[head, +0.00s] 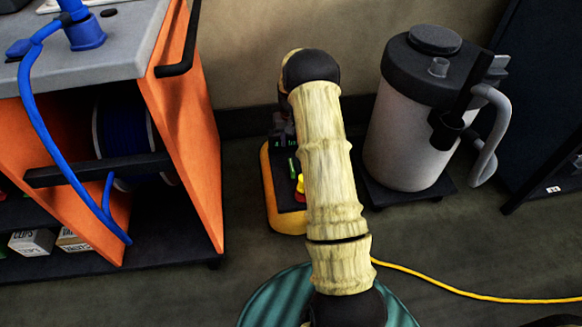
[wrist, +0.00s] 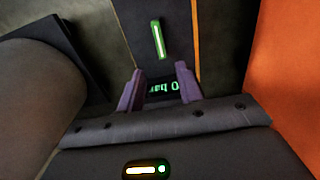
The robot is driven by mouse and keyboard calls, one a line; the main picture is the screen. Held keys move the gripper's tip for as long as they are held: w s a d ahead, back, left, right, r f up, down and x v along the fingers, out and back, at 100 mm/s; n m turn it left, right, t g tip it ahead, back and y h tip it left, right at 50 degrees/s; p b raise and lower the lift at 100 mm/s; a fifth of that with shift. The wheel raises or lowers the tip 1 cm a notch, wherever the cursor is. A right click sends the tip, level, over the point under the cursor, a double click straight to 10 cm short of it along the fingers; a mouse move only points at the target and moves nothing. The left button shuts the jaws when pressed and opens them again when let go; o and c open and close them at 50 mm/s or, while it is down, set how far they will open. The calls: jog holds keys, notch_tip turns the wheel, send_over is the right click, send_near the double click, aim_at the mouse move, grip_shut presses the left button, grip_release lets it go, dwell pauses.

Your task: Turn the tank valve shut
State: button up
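A yellow unit (head: 269,205) with a black top stands on the floor, partly hidden behind my arm in the head view. On its top is a green lever (head: 293,165), with a small red and yellow part (head: 300,186) near it. In the wrist view a green bar (wrist: 157,40), apparently that lever, lies on the dark panel beyond my fingertips. My gripper (wrist: 159,70) has its two purple fingers apart and nothing between them. A green-lit display (wrist: 163,87) shows between the fingers, upside down. I cannot tell which part is the tank valve. The head view mostly hides my gripper.
An orange cart (head: 182,130) with a blue hose (head: 42,110) stands on the left. A white canister (head: 402,140) with a black lid and grey hose stands close on the right. A yellow cable (head: 460,288) crosses the floor. A wall is behind.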

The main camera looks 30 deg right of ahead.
aim_at(291, 164)
notch_tip(291, 164, down, 14)
jog(key=b, duration=0.6)
jog(key=shift+r, duration=0.25)
grip_shut()
